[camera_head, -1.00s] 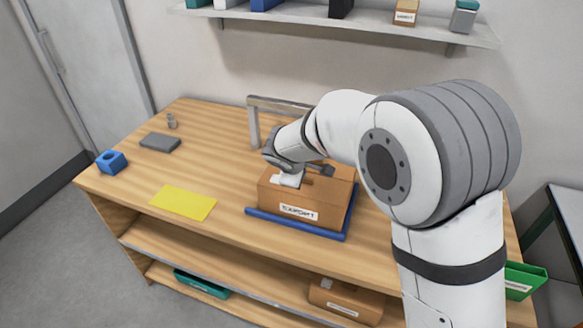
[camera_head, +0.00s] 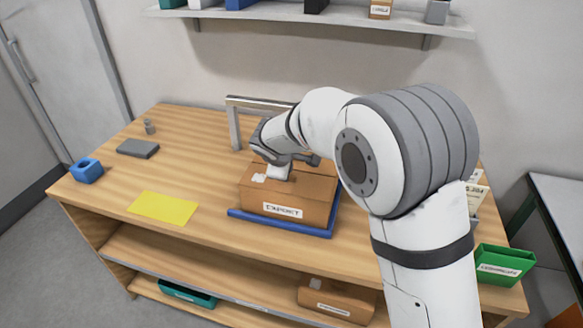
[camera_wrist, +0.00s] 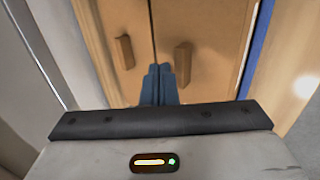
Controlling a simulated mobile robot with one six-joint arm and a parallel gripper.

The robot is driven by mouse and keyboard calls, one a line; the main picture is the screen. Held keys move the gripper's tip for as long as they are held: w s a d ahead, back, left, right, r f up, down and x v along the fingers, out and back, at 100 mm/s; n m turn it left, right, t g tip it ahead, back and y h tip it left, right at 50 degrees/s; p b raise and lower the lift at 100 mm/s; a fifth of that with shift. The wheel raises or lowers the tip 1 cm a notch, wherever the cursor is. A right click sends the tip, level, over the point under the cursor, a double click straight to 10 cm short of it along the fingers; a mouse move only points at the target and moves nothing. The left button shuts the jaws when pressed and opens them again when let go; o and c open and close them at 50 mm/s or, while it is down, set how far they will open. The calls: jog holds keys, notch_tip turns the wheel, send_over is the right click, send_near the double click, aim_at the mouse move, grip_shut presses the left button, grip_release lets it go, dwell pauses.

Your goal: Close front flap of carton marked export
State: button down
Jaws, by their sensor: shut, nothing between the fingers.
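The brown carton marked EXPORT (camera_head: 283,210) stands on the bench, its label facing front. My gripper (camera_head: 279,174) is just above the carton's top, shut and empty; contact is not clear. In the wrist view the shut fingertips (camera_wrist: 160,72) are over the carton top, by the thin dark seam between two brown flaps (camera_wrist: 205,25). Each flap carries a small brown block. The flaps look nearly level there, and which one is the front flap I cannot tell. My arm hides the carton's back right part.
A blue tray (camera_head: 245,217) lies under the carton. A grey frame (camera_head: 235,125) stands behind it. A green bin (camera_head: 503,264) is at the right. The bench's front left is mostly clear.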

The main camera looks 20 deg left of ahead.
dwell(0.5)
jog(key=shift+r+p, duration=0.65)
jog(key=shift+r, duration=0.35)
notch_tip(320, 180, up, 14)
jog(key=f+p, duration=0.1)
jog(key=s+d+r+m, duration=0.15)
jog(key=d+m, duration=0.25)
jog(key=d, duration=0.9)
jog(key=s+d+m+g+h, duration=0.1)
jog(key=s+d+m+g, duration=0.1)
jog(key=s+d+m, duration=0.65)
jog(key=s+d+m+g, duration=0.1)
jog(key=s+d, duration=0.5)
jog(key=d, duration=0.7)
jog(key=s+d+f+m, duration=0.5)
jog(key=s, duration=0.5)
jog(key=shift+s+d+f+g, duration=0.15)
jog(key=shift+s+d+g, duration=0.05)
jog(key=shift+d+g, duration=0.2)
